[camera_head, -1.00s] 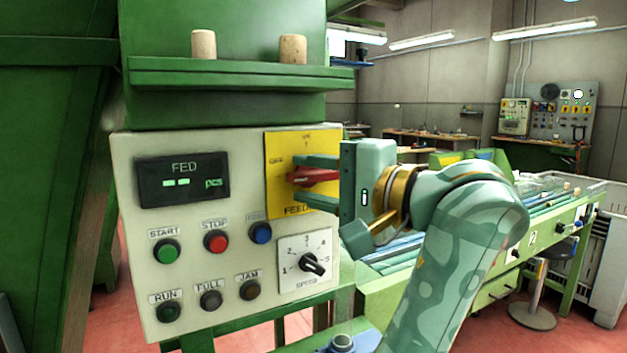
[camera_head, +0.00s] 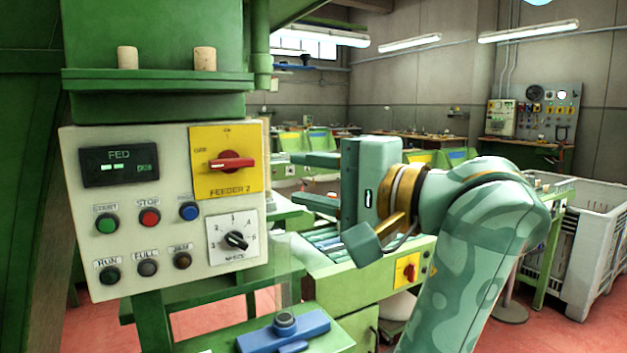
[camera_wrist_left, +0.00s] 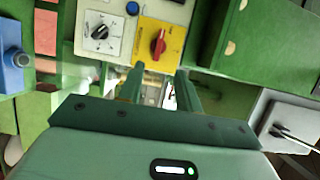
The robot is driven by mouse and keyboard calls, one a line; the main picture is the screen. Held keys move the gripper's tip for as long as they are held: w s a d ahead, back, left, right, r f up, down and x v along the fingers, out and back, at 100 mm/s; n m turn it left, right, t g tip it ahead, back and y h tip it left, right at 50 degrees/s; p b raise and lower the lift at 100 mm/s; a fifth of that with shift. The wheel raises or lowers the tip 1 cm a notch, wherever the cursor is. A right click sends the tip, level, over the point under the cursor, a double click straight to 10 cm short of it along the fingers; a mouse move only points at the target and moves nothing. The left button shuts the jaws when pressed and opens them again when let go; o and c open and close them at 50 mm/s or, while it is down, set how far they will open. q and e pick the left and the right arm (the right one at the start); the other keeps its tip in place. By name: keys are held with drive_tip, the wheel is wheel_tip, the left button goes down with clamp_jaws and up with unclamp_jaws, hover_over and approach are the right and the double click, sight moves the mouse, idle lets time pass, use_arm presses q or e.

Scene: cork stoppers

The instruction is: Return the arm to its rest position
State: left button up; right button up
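My left gripper (camera_head: 300,180) is open and empty, its two green fingers apart and pointing left in the head view. It is to the right of the control panel (camera_head: 75,200), clear of the red switch handle (camera_head: 231,161) on the yellow FEEDER 2 plate. The handle lies horizontal in the head view. In the left wrist view, my left gripper (camera_wrist_left: 160,82) has nothing between its fingers, and the red handle (camera_wrist_left: 158,46) shows beyond the fingertips. My right gripper is in neither view.
Two corks, a left one (camera_head: 128,57) and a right one (camera_head: 205,59), stand on the green ledge (camera_head: 155,80) above the panel. A blue fixture (camera_head: 300,330) is below the gripper. A grey crate (camera_head: 590,245) stands at right.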

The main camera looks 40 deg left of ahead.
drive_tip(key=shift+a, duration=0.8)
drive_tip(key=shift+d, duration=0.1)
